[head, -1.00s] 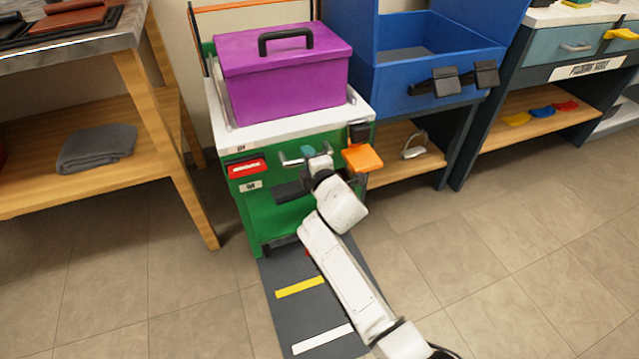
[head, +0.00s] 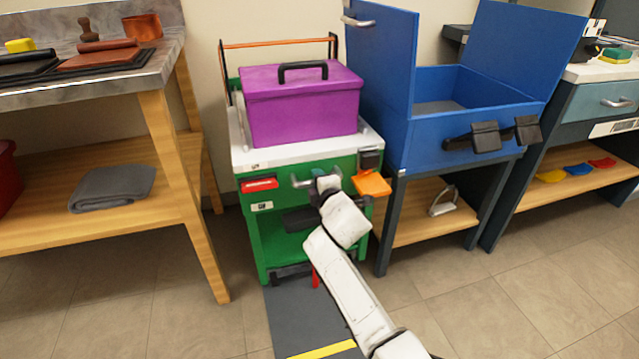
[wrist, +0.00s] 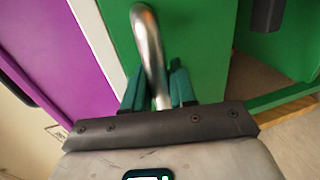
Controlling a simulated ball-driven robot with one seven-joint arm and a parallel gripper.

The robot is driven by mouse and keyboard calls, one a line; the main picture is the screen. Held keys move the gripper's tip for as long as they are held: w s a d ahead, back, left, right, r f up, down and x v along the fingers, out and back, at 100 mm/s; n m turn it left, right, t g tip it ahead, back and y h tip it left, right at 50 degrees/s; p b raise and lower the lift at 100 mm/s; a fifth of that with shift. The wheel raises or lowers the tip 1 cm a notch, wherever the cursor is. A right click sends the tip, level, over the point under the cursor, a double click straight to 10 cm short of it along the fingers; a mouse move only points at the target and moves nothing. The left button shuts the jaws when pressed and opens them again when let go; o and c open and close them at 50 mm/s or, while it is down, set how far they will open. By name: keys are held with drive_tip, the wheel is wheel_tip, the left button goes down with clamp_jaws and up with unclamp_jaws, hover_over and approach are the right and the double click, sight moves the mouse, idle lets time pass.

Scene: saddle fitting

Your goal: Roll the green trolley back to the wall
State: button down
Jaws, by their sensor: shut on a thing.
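The green trolley (head: 285,236) stands in the head view between the wooden workbench and the blue box's stand, its back towards the wall. It has a white top (head: 240,150) that carries a purple case (head: 300,112) with a black handle. My gripper (head: 326,183) is at the trolley's front. In the wrist view, my gripper (wrist: 160,95) has its teal fingers either side of the curved metal handle (wrist: 147,38) and is shut on it. My wrist hides part of the handle in the head view.
An orange flap (head: 371,183) juts from the trolley's right front. The wooden workbench (head: 180,190) stands left, and the blue box (head: 445,140) on its dark stand is close on the right. A dark floor strip (head: 305,315) runs out from under the trolley.

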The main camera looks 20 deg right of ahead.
drive_tip(key=shift+r, duration=0.1)
drive_tip(key=c, duration=1.1)
unclamp_jaws()
drive_tip(key=shift+w, duration=0.15)
drive_tip(key=shift+o, duration=0.2)
drive_tip(key=p+v, duration=0.6)
drive_tip(key=v, duration=0.5)
drive_tip(key=shift+p, duration=0.3)
drive_tip(key=shift+w, duration=0.1)
